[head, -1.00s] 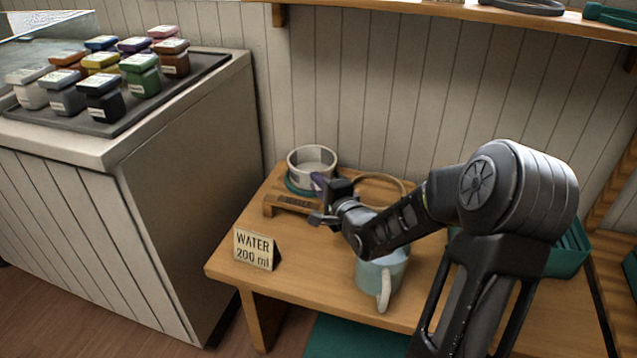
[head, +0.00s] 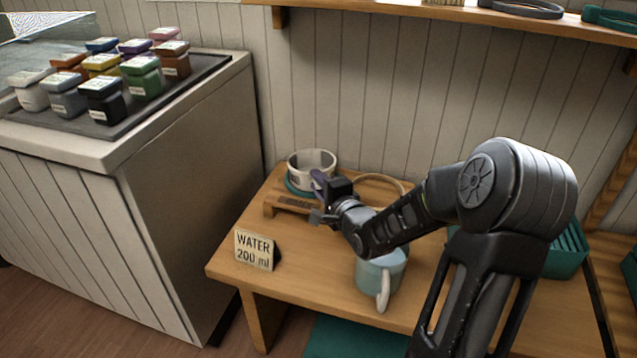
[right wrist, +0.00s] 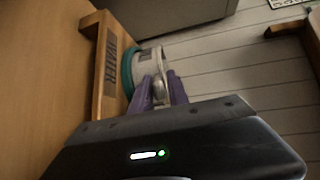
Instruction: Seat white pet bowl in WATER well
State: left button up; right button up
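The white pet bowl (head: 318,178) stands upright over a teal ring (head: 297,190) at the left well of the low wooden stand (head: 270,208). It also shows in the right wrist view (right wrist: 150,58), with the teal ring (right wrist: 128,72) beneath it. My right gripper (head: 318,184) is at the bowl's near right side. Its purple fingers (right wrist: 160,84) straddle the bowl's wall and look closed on it. The gripper partly hides the stand's front label. Whether the bowl's base is fully down in the well cannot be told. My left gripper is out of view.
A WATER 200 ml sign (head: 256,250) stands in front of the stand. A pale blue mug (head: 380,275) is under my right forearm. An empty round well (head: 383,178) is behind the wrist. A green crate (head: 568,252) stands at right.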

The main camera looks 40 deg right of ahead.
jog(key=shift+r+p, duration=0.55)
jog(key=shift+r, duration=0.35)
jog(key=o, duration=0.6)
jog(key=shift+s, duration=0.1)
jog(key=v, duration=0.7)
jog(key=shift+s, duration=0.2)
jog(key=shift+f, duration=0.1)
